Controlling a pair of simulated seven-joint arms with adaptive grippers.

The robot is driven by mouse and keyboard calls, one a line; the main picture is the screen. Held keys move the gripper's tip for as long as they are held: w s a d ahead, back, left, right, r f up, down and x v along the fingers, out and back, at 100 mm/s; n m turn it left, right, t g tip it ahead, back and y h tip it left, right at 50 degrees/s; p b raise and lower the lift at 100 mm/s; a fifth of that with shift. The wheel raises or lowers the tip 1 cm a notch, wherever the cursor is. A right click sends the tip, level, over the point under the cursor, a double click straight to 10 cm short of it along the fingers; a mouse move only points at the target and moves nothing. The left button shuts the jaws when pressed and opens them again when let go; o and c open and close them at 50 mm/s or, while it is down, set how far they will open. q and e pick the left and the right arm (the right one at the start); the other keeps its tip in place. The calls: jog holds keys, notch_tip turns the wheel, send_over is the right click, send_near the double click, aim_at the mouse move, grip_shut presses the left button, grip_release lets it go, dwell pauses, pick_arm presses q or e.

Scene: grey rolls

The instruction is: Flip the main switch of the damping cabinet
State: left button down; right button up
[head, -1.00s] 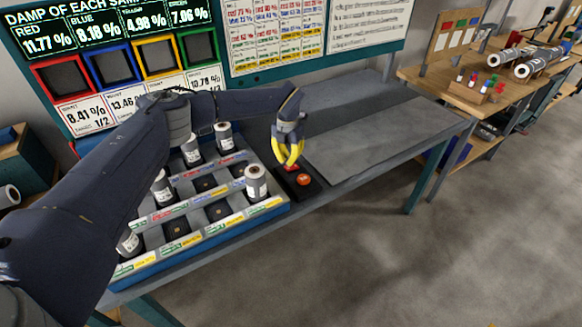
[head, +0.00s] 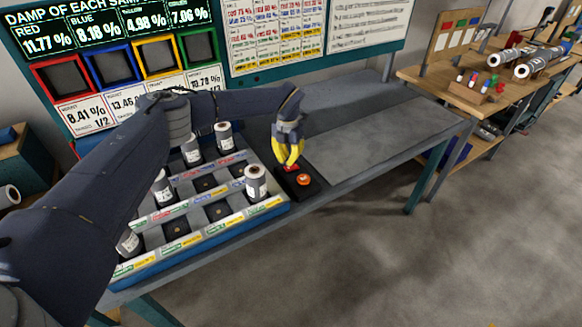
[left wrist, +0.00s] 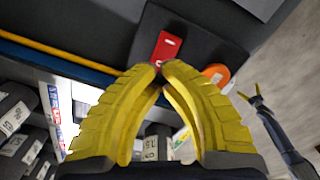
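A black control box (head: 311,189) lies on the bench beside the sample rack. It carries a red switch (head: 291,168) and a round orange-red button (head: 303,179). In the left wrist view the red switch (left wrist: 167,46) is just beyond my fingertips, and the button (left wrist: 216,74) is partly behind the right finger. My left gripper (head: 291,165) has its yellow fingers shut, tips together at the near end of the switch; I cannot tell whether they touch it. My right gripper (left wrist: 252,93) shows small at the right of the left wrist view, fingers apart and empty.
The blue-edged rack (head: 205,232) with several grey rolls stands left of the box. A display panel (head: 150,60) rises behind it. The bench top (head: 375,135) to the right is clear. A wooden table (head: 455,90) with rolls stands at the back right.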

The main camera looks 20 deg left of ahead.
aim_at(288, 168)
pick_arm(q)
jog(key=shift+f, duration=2)
dwell(1.3)
jog(key=shift+r, duration=3.5)
